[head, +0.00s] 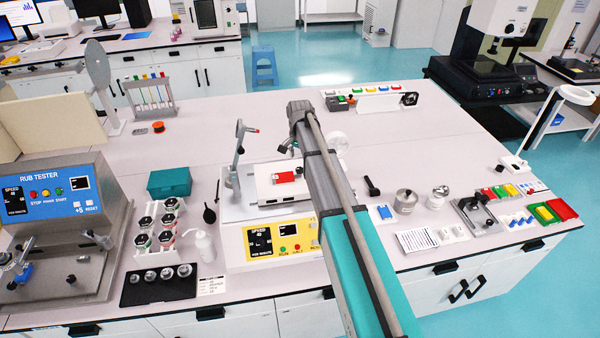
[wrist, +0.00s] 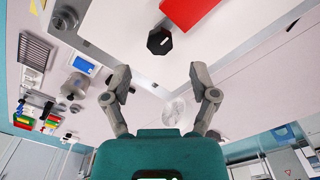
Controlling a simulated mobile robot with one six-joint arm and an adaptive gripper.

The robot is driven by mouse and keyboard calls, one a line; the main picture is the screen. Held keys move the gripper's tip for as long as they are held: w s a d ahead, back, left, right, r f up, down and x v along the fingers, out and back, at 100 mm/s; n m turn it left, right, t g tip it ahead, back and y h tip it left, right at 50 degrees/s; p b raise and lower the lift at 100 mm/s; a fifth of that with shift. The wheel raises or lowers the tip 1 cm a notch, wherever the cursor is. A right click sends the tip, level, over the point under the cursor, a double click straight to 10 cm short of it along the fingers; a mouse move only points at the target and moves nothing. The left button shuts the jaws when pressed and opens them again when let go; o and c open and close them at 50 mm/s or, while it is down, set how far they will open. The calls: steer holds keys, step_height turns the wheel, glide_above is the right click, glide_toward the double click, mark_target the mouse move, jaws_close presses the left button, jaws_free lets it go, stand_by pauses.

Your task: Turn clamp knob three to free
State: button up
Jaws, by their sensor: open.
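The insertion tester (head: 262,240) has a yellow front panel and a white platform carrying a red block (head: 284,177). In the wrist view, a black faceted knob (wrist: 160,41) sits on the white platform near the red block (wrist: 188,10). I cannot read any number on it. My gripper (wrist: 160,72) is open and empty, its two fingers spread apart. The knob appears beyond the fingertips and roughly midway between them, apart from both. In the head view, my arm covers the right part of the tester and hides most of the gripper.
A black lever-shaped part (head: 372,187) and metal pots (head: 405,201) stand right of my arm. A thin upright post (head: 238,150) rises at the tester's left. A white squeeze bottle (head: 204,246) and a rack of capped jars (head: 160,232) stand left. The bench behind is mostly clear.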

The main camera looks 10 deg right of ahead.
mark_target(300, 168)
steer(key=shift+f+b, duration=2.25)
steer(key=shift+f, duration=0.3)
jaws_close()
